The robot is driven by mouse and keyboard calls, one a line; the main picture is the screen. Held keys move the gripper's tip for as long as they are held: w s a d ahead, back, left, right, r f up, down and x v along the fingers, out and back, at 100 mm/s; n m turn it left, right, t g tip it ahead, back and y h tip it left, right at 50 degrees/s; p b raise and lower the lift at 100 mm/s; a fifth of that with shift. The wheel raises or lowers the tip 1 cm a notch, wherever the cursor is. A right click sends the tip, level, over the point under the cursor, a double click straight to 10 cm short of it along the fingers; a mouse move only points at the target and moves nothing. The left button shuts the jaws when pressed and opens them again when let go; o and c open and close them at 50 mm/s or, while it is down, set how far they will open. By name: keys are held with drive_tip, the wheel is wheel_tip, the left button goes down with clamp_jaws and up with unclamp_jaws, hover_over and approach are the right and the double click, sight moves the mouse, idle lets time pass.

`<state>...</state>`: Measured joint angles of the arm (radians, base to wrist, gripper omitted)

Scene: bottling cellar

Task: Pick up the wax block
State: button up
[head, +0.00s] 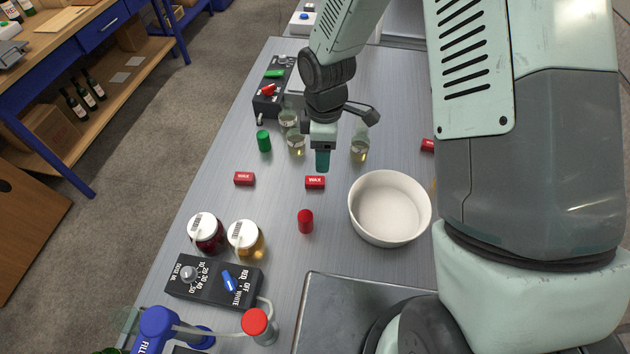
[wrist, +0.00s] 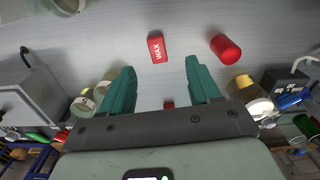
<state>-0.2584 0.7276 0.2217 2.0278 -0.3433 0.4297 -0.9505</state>
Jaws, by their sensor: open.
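Several red blocks lie on the grey bench. One wax block (head: 315,182) lies flat just left of the white bowl, and it shows with its label in the wrist view (wrist: 157,47). A second wax block (head: 244,179) lies further left. A third red block (head: 428,145) at the right is partly hidden by my arm. My gripper (head: 322,168) is above the bench near the middle block; it points down. In the wrist view my gripper (wrist: 160,66) is open and empty, with the labelled block beyond its fingertips. A small red piece (wrist: 168,104) shows between the fingers, mostly hidden.
The white bowl (head: 390,208) stands right of the middle block. A red cylinder (head: 305,222) stands in front, a green one (head: 264,140) behind left. Glass flasks (head: 359,148) stand close behind my gripper. Jars (head: 245,238) and a control box (head: 213,282) are at front left.

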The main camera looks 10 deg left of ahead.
hover_over(320, 180)
drive_tip(key=f, duration=0.5)
drive_tip(key=shift+s+d+f, duration=0.15)
drive_tip(key=shift+s+d, duration=0.05)
drive_tip(key=shift+s, duration=0.05)
drive_tip(key=shift+w+a+f, duration=0.1)
drive_tip(key=shift+w+f, duration=0.05)
drive_tip(key=shift+f, duration=1.2)
drive_tip(key=shift+w+a+f, duration=0.1)
drive_tip(key=shift+f, duration=1.25)
drive_tip(key=shift+c, duration=0.4)
drive_tip(key=c, duration=1)
drive_tip(key=shift+c, duration=0.2)
drive_tip(key=shift+r, duration=0.1)
